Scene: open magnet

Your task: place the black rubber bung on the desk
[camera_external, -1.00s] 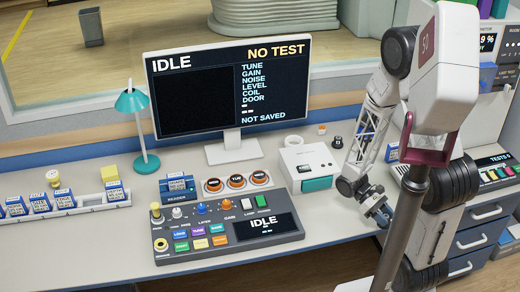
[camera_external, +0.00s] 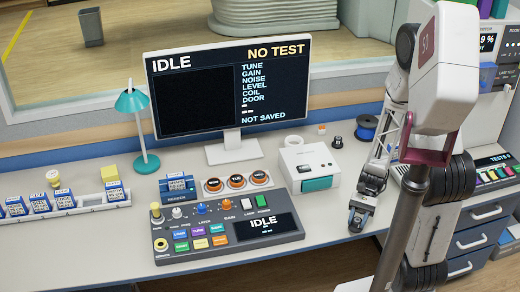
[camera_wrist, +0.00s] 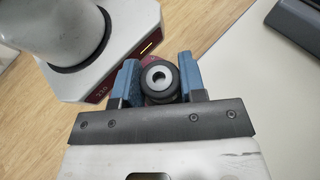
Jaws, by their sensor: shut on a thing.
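The black rubber bung (camera_wrist: 158,94) shows in the wrist view as a dark round piece with a pale ring and a central hole, between the two blue fingers. My gripper (camera_wrist: 160,80) is shut on it. In the external view my gripper (camera_external: 357,220) hangs low near the front edge of the desk (camera_external: 325,228), right of the control console. The bung is too small and covered there to make out clearly. The wrist view shows wooden floor beyond the fingers and the pale desk top to the right.
The console (camera_external: 228,236) and a white box with a teal front (camera_external: 312,165) stand left of my gripper. A small black object (camera_external: 337,142) and a blue spool (camera_external: 367,127) stand farther back. Bare desk lies between the white box and the front edge.

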